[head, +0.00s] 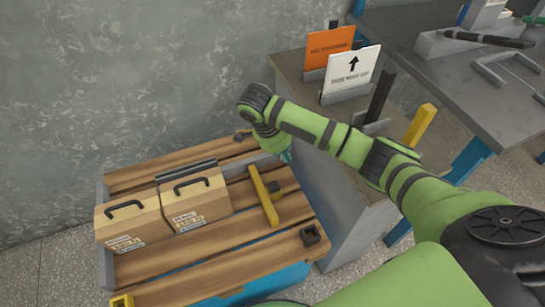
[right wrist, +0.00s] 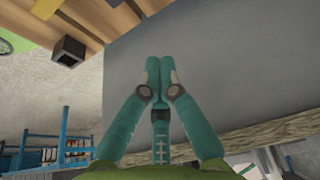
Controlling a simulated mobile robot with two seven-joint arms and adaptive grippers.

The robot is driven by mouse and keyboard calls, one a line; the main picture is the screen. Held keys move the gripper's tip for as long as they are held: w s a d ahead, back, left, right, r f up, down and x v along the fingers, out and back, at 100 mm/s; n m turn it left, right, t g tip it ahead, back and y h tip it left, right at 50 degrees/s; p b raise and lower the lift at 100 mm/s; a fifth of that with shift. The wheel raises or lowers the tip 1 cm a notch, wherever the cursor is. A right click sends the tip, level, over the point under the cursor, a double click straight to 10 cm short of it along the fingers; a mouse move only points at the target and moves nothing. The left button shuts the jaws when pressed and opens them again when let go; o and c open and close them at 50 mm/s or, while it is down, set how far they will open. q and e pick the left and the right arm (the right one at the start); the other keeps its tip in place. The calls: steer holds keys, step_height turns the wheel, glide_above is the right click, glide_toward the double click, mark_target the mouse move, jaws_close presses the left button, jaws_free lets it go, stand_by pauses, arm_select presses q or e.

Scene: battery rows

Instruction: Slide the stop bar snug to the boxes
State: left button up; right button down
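The stop bar (head: 262,194) is a yellow bar with a short stub on its right side. It lies across the wooden pallet (head: 145,176), right of two cardboard boxes. The right box (head: 197,207) and left box (head: 125,224) stand side by side with black handles on top. A strip of bare wood separates the bar from the right box. My right gripper (head: 287,156) is beyond the bar, near the pallet's back right. In the right wrist view its teal fingers (right wrist: 159,62) are together, with nothing seen between them. My left gripper is not in view.
A black square socket (head: 310,236) sits on the pallet's right side; a yellow piece (head: 122,301) is at its front left. A grey cabinet (head: 345,220) with signs stands close on the right. A concrete wall (head: 130,80) is behind the pallet.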

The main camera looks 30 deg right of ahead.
mark_target(270, 191)
steer(key=b+x, duration=0.1)
steer(key=x, duration=0.4)
steer(key=b+x, duration=0.1)
steer(key=x, duration=0.3)
steer(key=shift+s+d+f, duration=0.25)
steer(key=shift+f, duration=0.1)
steer(key=a, duration=0.3)
steer(key=shift+w+a+r, duration=0.15)
steer(key=shift+a, duration=0.4)
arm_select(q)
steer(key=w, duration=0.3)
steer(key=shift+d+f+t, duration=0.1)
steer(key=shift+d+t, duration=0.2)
